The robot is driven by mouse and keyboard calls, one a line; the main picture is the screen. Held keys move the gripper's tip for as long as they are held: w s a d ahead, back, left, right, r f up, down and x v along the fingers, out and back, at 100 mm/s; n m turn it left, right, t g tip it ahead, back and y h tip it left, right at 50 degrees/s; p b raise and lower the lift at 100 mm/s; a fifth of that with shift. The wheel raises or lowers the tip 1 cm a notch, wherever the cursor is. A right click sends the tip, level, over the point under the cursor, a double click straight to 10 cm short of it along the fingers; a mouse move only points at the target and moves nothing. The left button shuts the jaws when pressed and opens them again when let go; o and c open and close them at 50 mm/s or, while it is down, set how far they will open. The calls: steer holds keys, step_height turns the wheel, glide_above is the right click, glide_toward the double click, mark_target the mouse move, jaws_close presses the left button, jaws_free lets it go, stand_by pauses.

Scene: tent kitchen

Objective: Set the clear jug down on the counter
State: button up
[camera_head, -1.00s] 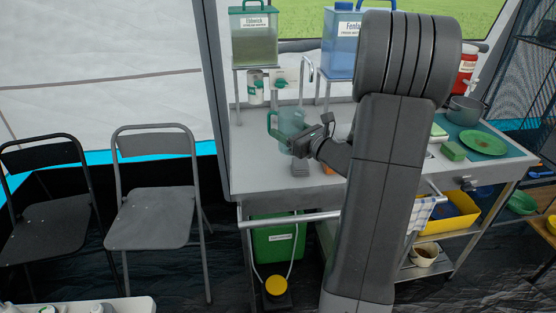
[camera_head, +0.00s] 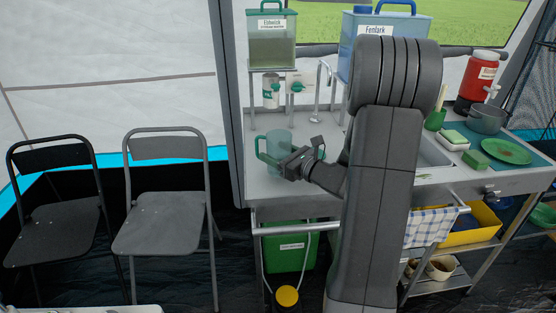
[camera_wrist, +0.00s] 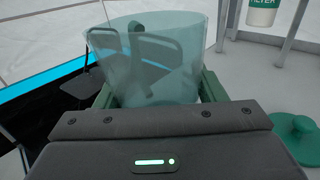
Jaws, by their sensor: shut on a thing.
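The clear jug (camera_head: 277,143), pale blue-green and see-through with a green handle at its left, is upright over the left front part of the grey counter (camera_head: 272,193). My gripper (camera_head: 283,161) is shut on the jug and reaches it from the right, at its lower half. In the wrist view the jug (camera_wrist: 150,50) stands between the two green fingers of my gripper (camera_wrist: 157,92), its rim upward. Its base is hidden by my gripper, so I cannot tell whether it touches the counter.
Behind the jug are a green dispenser (camera_head: 271,45) on a stand, a white canister (camera_head: 271,92) and a tap (camera_head: 319,92). A green lid-like disc (camera_wrist: 297,137) lies right of my gripper. A sponge (camera_head: 470,158) and green plate (camera_head: 506,151) lie farther right.

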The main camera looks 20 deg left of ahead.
steer(key=shift+f, duration=0.9)
steer(key=shift+f, duration=0.1)
steer(key=shift+f+b, duration=0.2)
steer(key=shift+b, duration=0.1)
steer(key=o, duration=1.1)
steer(key=shift+r, duration=0.1)
steer(key=shift+o, duration=0.2)
steer(key=shift+r+p, duration=0.25)
steer(key=shift+p, duration=0.05)
steer(key=v, duration=1.2)
steer(key=shift+f, duration=0.1)
